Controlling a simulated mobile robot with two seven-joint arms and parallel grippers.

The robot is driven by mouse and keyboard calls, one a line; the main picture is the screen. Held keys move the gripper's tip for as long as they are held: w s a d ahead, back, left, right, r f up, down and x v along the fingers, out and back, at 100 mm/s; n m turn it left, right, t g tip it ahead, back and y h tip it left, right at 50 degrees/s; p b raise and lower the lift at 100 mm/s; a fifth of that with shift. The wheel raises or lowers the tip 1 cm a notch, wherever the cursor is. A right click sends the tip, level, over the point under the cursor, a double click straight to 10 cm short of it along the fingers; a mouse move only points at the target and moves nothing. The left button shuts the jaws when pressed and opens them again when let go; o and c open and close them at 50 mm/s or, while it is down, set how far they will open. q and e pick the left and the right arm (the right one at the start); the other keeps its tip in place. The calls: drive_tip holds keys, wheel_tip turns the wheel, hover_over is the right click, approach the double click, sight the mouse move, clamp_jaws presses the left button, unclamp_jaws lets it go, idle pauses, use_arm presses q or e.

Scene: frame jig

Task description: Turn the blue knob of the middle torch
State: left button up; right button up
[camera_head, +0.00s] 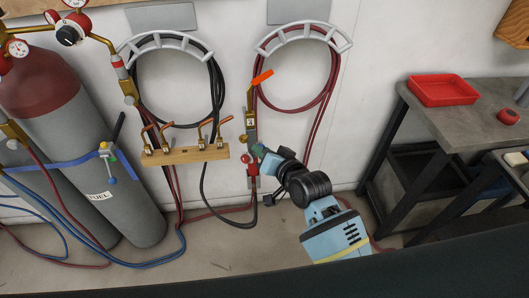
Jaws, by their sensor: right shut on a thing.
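A brass torch (251,122) with an orange lever hangs upright on the wall, left of my right arm. A red knob (251,169) shows near its lower end. My right gripper (261,154) is at the torch's right side, close above the red knob. It is shut on a small part there, which its jaws hide; no blue knob shows clear of them. A wooden rack (186,155) with several copper-coloured torch tips is to the left. My left gripper is not in view.
Two gas cylinders (85,140) stand at the left. Hose hangers (303,37) with coiled hoses are on the wall. Hoses lie on the floor. A grey bench (455,120) with a red tray (442,90) stands at the right.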

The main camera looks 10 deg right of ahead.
drive_tip(key=shift+m+g, duration=0.3)
drive_tip(key=shift+m, duration=0.2)
drive_tip(key=o, duration=1)
drive_tip(key=shift+v, duration=3.95)
drive_tip(key=shift+w, duration=0.1)
drive_tip(key=s+d+f+n+g+h, duration=0.1)
drive_tip(key=s+d+f+n, duration=0.1)
drive_tip(key=s+f, duration=0.5)
drive_tip(key=s+d+f+n+g+h, duration=0.1)
drive_tip(key=s+d+f+n, duration=0.1)
drive_tip(key=s+d+f, duration=0.3)
drive_tip(key=s+d+f+n+g+h, duration=0.1)
drive_tip(key=s+d+f+n+h, duration=0.1)
drive_tip(key=s+f, duration=0.9)
drive_tip(key=shift+s+d, duration=0.75)
drive_tip(key=shift+s, duration=0.35)
